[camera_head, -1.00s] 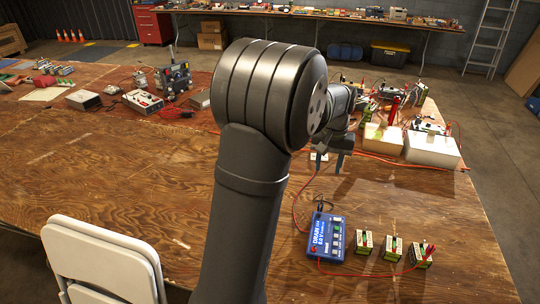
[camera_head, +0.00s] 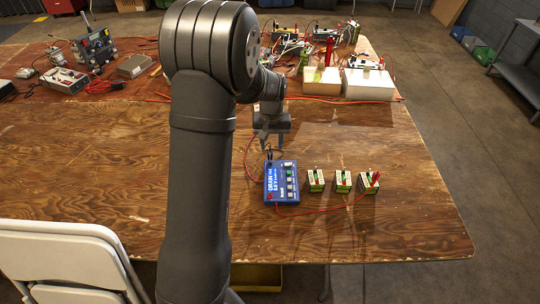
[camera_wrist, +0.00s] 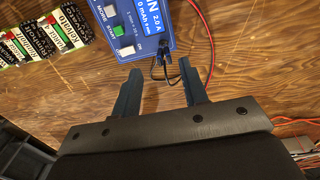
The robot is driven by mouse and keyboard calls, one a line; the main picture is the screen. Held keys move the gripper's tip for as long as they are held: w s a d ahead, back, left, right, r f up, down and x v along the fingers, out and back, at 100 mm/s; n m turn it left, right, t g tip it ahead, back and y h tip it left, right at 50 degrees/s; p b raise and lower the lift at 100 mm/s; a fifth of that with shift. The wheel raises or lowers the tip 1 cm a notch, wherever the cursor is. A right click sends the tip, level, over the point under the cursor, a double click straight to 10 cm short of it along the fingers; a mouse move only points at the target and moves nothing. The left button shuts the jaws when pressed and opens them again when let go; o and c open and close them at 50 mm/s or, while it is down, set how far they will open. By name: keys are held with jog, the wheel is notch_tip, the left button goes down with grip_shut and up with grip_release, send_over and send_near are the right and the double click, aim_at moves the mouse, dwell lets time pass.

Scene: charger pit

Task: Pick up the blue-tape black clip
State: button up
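A black clip (camera_wrist: 164,54) lies at the edge of the blue charger box (camera_wrist: 148,28), with a thin black lead looping beside it. In the head view the black lead and clip (camera_head: 269,154) show small at the box's upper edge. Blue tape on the clip is too small to make out. My gripper (camera_wrist: 160,67) is open and empty, its two dark fingers apart with the black lead and clip beyond and between their tips. In the head view my gripper (camera_head: 271,137) hangs just behind the blue box, pointing down.
Several small green and white batteries (camera_head: 343,181) stand right of the box. A red lead runs in front to a red clip (camera_head: 375,177) at the rightmost one. White boxes (camera_head: 368,84) and clutter stand behind. A white chair (camera_head: 60,256) is front left. Bare wood lies around.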

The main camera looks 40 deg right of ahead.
aim_at(270, 152)
jog(key=shift+w+f, duration=0.2)
jog(key=shift+f, duration=1.5)
jog(key=shift+w+f, duration=0.2)
jog(key=shift+f, duration=1.5)
jog(key=c, duration=0.9)
